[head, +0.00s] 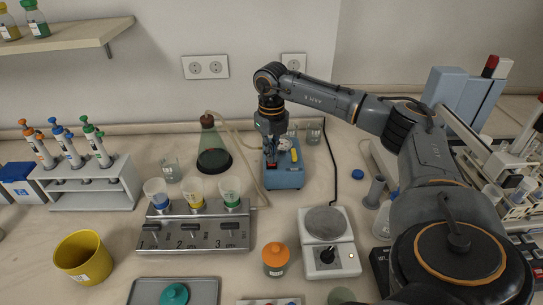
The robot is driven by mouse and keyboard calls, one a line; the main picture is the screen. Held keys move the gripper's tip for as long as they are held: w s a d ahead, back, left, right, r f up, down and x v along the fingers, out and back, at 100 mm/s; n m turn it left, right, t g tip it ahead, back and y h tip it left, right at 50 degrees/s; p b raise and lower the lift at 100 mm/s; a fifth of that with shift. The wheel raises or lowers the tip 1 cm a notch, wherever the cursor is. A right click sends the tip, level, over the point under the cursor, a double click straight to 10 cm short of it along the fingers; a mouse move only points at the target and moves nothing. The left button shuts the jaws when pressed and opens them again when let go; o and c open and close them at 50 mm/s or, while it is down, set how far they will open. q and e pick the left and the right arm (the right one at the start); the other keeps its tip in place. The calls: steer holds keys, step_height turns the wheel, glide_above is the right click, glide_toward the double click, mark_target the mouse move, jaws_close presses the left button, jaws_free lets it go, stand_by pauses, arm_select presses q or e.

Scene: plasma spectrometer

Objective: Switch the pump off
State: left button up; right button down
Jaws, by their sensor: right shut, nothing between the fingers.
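The pump (290,177) is a small blue box on the bench, right of centre, behind the balance. A small red part, which looks like its switch, shows at its front left. My right gripper (271,158) points down over the left part of the pump with its fingers shut and empty. Its fingertips are close to the red part; I cannot tell whether they touch it. The gripper hides part of the pump's top. The switch's position is too small to read. My left gripper is not in view.
A filtration manifold (192,237) with three numbered valves and coloured cups stands front left of the pump. A conical flask (211,150) with tubing stands left. A balance (327,243) and orange-lidded jar (276,260) stand in front. A pipette rack (90,185) is far left.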

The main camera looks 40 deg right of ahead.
steer(key=shift+s+f+b, duration=0.1)
steer(key=shift+f+b, duration=0.2)
steer(key=shift+f, duration=0.2)
steer(key=shift+r, duration=0.15)
steer(key=shift+r+p, duration=0.9)
steer(key=shift+p, duration=0.05)
steer(key=shift+r+p, duration=1.9)
steer(key=shift+r, duration=0.6)
